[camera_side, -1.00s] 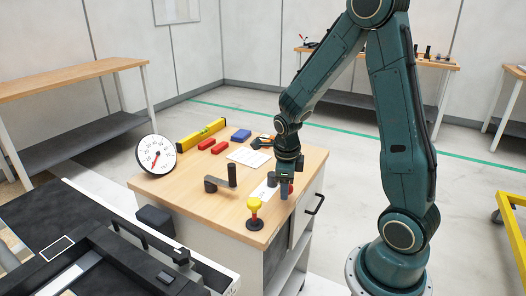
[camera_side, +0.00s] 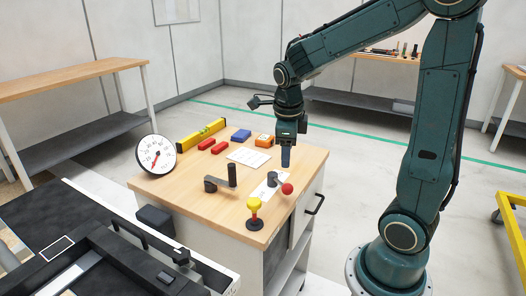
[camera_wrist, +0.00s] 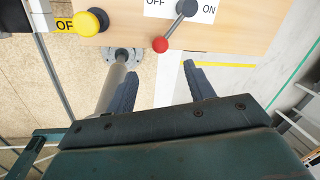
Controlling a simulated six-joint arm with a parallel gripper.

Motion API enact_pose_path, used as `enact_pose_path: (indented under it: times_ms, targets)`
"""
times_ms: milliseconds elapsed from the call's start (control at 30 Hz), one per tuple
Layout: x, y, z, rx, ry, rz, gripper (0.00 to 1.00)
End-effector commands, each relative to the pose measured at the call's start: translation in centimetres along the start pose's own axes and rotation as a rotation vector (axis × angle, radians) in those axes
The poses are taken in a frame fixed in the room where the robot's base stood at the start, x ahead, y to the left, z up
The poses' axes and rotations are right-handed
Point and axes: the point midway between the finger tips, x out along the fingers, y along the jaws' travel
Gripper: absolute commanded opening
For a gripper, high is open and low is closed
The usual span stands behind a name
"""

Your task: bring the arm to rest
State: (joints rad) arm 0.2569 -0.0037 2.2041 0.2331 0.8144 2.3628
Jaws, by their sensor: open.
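My gripper (camera_side: 286,157) hangs in the air above the right side of the wooden bench top, fingers pointing down. In the wrist view its two fingers (camera_wrist: 160,82) stand apart with nothing between them. Below it, a lever switch with a red ball knob (camera_side: 287,188) sits on a white plate. In the wrist view the red knob (camera_wrist: 160,45) lies beyond the fingertips, apart from them, and the lever points at neither the OFF nor the ON label.
The bench top (camera_side: 185,190) also carries a yellow knob (camera_side: 254,204), a dark crank handle (camera_side: 218,183), a dial gauge (camera_side: 156,154), a yellow level (camera_side: 201,134), red and blue blocks, an orange box and a paper sheet. A door handle (camera_side: 315,204) sticks out at the bench's right.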

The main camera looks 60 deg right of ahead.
Motion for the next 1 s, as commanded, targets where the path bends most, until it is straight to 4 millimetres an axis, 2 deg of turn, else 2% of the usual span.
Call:
enact_pose_path:
  times_ms: [167, 667, 867, 1000]
  targets:
    - [-0.8, 0.0, 0.0, -0.001, -0.001, 0.000, 0.53]
    - [-1.1, 0.2, 0.0, -0.040, -0.008, -0.001, 0.53]
    - [-2.1, 1.2, -0.2, -0.211, -0.038, -0.010, 0.53]
    - [-3.3, 2.2, -0.5, -0.411, -0.070, -0.026, 0.53]
